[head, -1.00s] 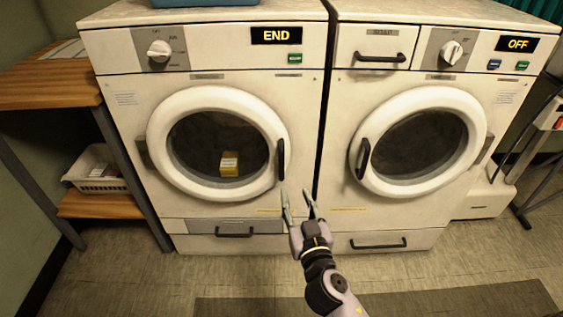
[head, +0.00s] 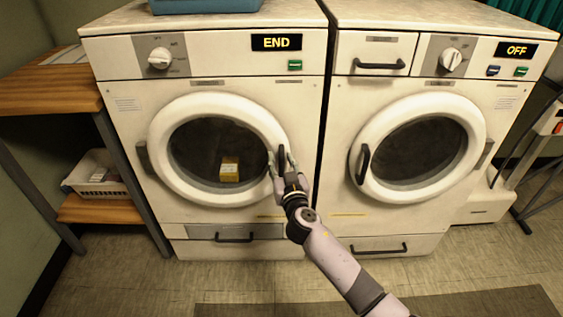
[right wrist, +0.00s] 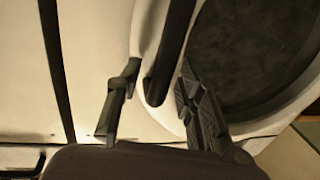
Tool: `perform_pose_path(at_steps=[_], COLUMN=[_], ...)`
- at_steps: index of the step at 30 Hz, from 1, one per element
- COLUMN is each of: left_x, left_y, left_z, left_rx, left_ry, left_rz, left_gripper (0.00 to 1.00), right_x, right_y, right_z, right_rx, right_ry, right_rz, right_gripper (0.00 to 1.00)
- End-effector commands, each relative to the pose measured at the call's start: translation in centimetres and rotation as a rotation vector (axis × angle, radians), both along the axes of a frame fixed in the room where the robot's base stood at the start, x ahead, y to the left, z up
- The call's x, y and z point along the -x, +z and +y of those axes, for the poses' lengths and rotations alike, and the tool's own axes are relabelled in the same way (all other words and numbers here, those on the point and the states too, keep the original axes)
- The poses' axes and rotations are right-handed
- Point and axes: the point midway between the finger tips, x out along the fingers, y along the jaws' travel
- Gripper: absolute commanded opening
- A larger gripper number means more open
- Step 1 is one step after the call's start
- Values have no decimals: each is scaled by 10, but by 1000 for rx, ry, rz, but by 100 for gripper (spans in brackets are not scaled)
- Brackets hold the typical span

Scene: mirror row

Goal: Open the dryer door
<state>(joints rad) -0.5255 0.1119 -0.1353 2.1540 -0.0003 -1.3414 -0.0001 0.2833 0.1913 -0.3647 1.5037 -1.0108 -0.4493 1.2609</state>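The dryer (head: 110,190) is the left machine, its display reading END. Its round white-rimmed door (head: 160,160) is closed, and a yellow box (head: 229,169) shows behind the dark glass. The black upright door handle (head: 282,160) is at the door's right side. My right gripper (head: 281,163) is at the handle in the head view. In the right wrist view the open fingers (right wrist: 155,95) stand on either side of the handle bar (right wrist: 172,50), with gaps visible; whether either finger touches it I cannot tell. My left gripper is not in view.
A second machine (head: 340,195) with display OFF stands close on the right, its door closed. A wooden shelf (head: 50,92) with a white basket (head: 98,172) is at the left. A blue tray (head: 205,6) sits on top of the dryer. The floor in front is clear.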

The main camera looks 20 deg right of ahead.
Motion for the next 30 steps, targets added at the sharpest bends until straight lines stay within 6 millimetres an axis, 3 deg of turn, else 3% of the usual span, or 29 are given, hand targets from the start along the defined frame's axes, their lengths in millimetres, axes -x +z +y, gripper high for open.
perform_pose_path(at_steps=[9, 24, 30], left_x=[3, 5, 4], left_y=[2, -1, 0], left_z=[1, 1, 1], left_rx=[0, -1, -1], left_ry=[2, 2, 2], left_rz=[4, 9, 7], left_gripper=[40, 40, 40], right_x=[-2, -2, -2], right_y=[0, 0, 0], right_z=[0, 0, 0], right_rx=[0, 0, 0], right_ry=[0, 1, 1], right_rz=[-1, 0, 0], right_gripper=[34, 1, 0])
